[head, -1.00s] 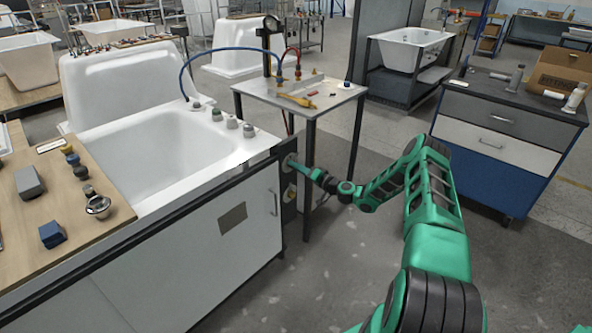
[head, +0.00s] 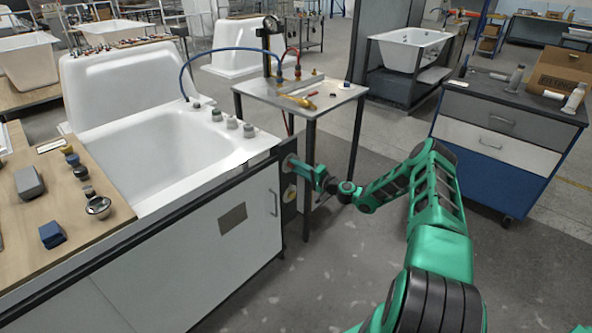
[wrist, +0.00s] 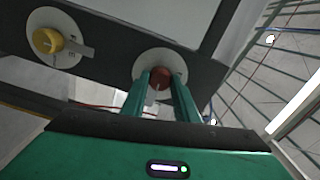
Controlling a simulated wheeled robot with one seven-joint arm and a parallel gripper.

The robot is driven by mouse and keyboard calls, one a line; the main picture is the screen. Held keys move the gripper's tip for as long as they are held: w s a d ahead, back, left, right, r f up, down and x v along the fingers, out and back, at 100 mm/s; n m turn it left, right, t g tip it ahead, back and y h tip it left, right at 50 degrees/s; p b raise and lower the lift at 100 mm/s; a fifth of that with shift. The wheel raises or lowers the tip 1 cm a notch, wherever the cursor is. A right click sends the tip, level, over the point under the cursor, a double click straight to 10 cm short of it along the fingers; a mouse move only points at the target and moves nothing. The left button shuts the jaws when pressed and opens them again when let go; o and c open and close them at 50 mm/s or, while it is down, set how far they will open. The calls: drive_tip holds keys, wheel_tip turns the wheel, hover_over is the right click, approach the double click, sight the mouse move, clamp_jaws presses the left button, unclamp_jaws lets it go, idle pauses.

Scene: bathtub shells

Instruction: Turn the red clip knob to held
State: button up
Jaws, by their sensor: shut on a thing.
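The red clip knob (wrist: 160,77) sits on a pale round dial plate (wrist: 172,60) on the dark end panel of the tub bench. My gripper (wrist: 162,84) has one finger on each side of the knob and is shut on it. A grey pointer (wrist: 152,100) shows between the fingers below the knob. The dial's markings are not readable, so I cannot tell its setting. In the head view my gripper (head: 295,164) reaches the panel at the bench's right end and hides the knob.
A yellow knob (wrist: 47,40) with a grey pointer sits on its own pale dial on the same panel, beside the red one. A grey side table (head: 300,90) stands close behind my gripper. A blue drawer cabinet (head: 485,165) stands to the right. Floor between is clear.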

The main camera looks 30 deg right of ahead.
drive_tip(key=shift+d+f, duration=0.1)
drive_tip(key=shift+d, duration=0.3)
drive_tip(key=o, duration=0.9)
drive_tip(key=shift+o, duration=0.8)
drive_tip(key=shift+a, duration=0.2)
drive_tip(key=v, duration=1)
drive_tip(key=shift+s+d, duration=0.2)
drive_tip(key=shift+s, duration=0.15)
